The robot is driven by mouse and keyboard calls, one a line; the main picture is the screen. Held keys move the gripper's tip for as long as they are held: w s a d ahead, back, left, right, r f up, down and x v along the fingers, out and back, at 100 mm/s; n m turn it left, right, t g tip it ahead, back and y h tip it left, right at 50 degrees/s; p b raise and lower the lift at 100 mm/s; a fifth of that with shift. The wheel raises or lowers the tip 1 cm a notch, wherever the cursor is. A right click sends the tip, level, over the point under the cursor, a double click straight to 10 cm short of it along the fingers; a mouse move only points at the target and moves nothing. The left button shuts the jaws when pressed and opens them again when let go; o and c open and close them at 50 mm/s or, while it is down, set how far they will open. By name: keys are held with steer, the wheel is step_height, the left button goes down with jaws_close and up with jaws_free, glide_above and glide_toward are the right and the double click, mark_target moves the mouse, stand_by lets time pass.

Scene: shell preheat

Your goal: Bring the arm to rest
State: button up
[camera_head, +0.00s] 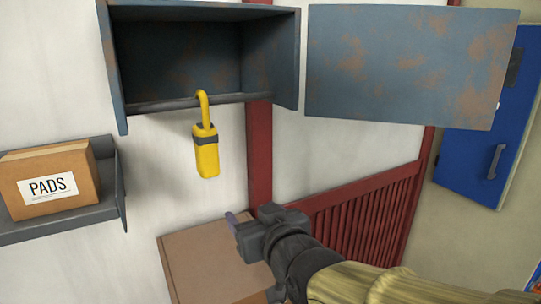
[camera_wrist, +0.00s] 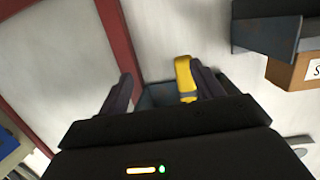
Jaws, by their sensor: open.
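My gripper (camera_head: 232,219) is in the lower middle of the head view, at the end of my arm reaching in from the lower right. In the wrist view its two dark fingers (camera_wrist: 160,88) stand apart, with nothing held between them. A yellow hooked tool (camera_head: 206,151) hangs from a dark bar (camera_head: 170,103) under the open cabinet, up and left of my gripper and apart from it in the head view. The yellow tool also shows in the wrist view (camera_wrist: 184,75), partly hidden behind one finger.
The blue-grey rusty cabinet (camera_head: 112,70) is open, its door (camera_head: 400,65) swung right. A box marked PADS (camera_head: 50,178) sits on a grey shelf (camera_head: 60,230) at left. A cardboard box (camera_head: 205,265) is below my gripper. Red railing (camera_head: 365,215) and a blue panel (camera_head: 480,150) stand right.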

steer(key=w+d+f+m+g+h+b, duration=0.1)
steer(key=d+f, duration=0.1)
steer(key=f, duration=0.3)
steer(key=w+d+f+g+h+b, duration=0.1)
steer(key=d+f+h, duration=0.15)
steer(key=f, duration=0.35)
steer(key=s+d+f+m+g+h+b, duration=0.2)
steer(key=s+d+f+g, duration=0.2)
steer(key=d+f, duration=0.4)
steer(key=s+d+f+m+g+h+b, duration=0.2)
steer(key=s+d+f+g, duration=0.3)
steer(key=f, duration=1.1)
steer(key=s+d+b, duration=0.1)
steer(key=d, duration=0.1)
steer(key=shift+s+d+m, duration=0.2)
steer(key=shift+d+m, duration=0.1)
steer(key=shift+d, duration=0.05)
steer(key=shift+f, duration=0.1)
steer(key=shift+c, duration=0.3)
